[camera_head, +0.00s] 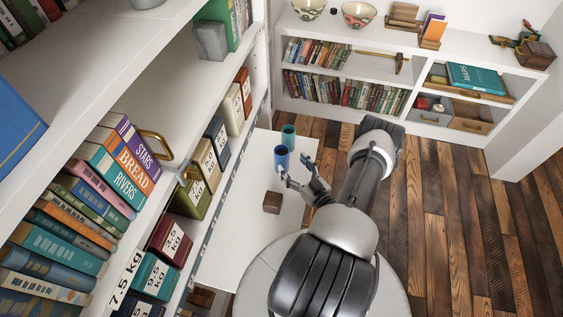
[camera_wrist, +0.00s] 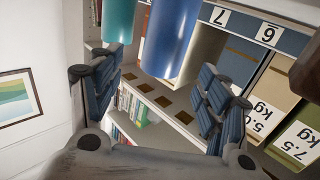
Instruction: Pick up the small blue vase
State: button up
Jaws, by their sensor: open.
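The small blue vase (camera_head: 281,160) stands upright on the white tabletop (camera_head: 240,240) in the head view. In the wrist view the blue vase (camera_wrist: 169,38) fills the top middle, its one end cut off by the frame. My gripper (camera_head: 294,169) is open, with its fingers pointing at the vase from the right and close to it. In the wrist view my gripper (camera_wrist: 157,72) has its fingers spread wide, and the vase appears between the two tips. Nothing is held. I cannot tell how far the vase is in depth from the fingers.
A teal cup (camera_head: 288,138) stands just behind the blue vase; it also shows in the wrist view (camera_wrist: 118,20). A small brown block (camera_head: 272,202) lies nearer on the tabletop. A tall shelf with books and binders (camera_head: 204,164) borders the table on the left.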

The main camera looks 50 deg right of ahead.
aim_at(286, 158)
jog(key=x, duration=0.2)
jog(key=b+x, duration=0.1)
jog(key=x, duration=0.2)
jog(key=b+x, duration=0.1)
jog(key=x, duration=0.1)
jog(key=shift+w+a+r, duration=0.1)
jog(key=shift+w+r, duration=0.15)
jog(key=c, duration=1.3)
